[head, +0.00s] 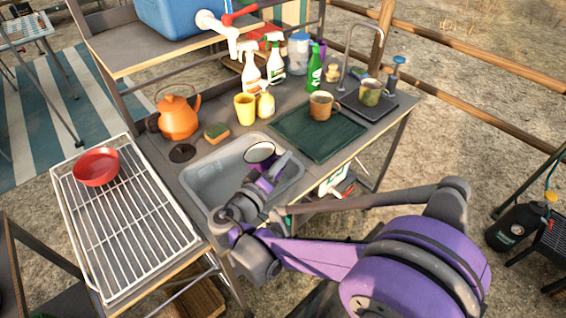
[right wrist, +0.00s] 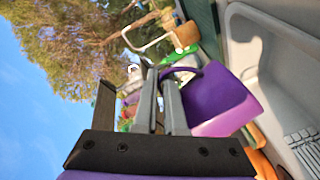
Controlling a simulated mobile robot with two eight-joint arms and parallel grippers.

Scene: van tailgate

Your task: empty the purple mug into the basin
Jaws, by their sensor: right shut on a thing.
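The purple mug (head: 260,153) is held over the grey basin (head: 212,178), near its back right part. The basin's floor is partly hidden by my right arm. My left gripper is not in view.
Behind the basin are an orange kettle (head: 178,116), a sponge (head: 216,131), a yellow cup (head: 244,107) and a soap bottle (head: 265,104). A brown mug (head: 320,106) stands on the green mat (head: 300,142) to the right. A red bowl (head: 96,166) sits on the wire rack (head: 130,232) at left.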

